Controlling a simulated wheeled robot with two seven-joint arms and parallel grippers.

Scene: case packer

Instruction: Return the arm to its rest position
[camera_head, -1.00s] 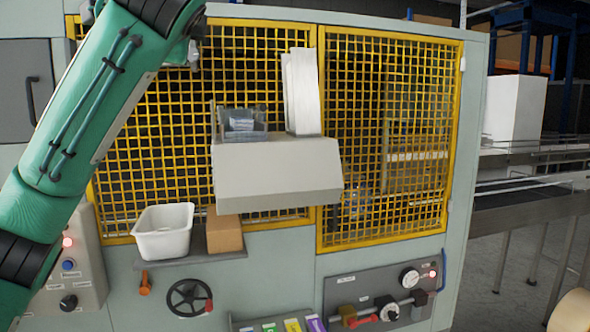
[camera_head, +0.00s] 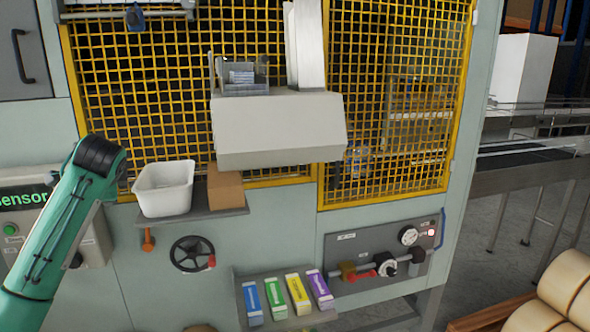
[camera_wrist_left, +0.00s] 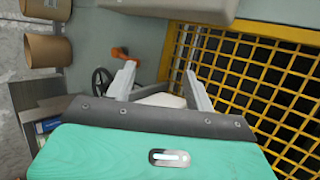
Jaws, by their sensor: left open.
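My left arm (camera_head: 70,220) comes in from the lower left in the head view, bent at a dark joint in front of the machine's left side; its gripper does not show there. In the left wrist view my left gripper (camera_wrist_left: 160,75) is open, with two grey fingers apart. A white bin (camera_wrist_left: 158,100) shows behind the gap between them, and I see nothing held. My right gripper is in neither view.
The white bin (camera_head: 165,190) and a brown box (camera_head: 225,188) stand on a shelf. A beige hopper (camera_head: 275,130) juts out above. A handwheel (camera_head: 191,255), coloured cartons (camera_head: 298,293) and a valve panel (camera_head: 380,252) are below. Yellow mesh (camera_head: 395,110) covers the machine.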

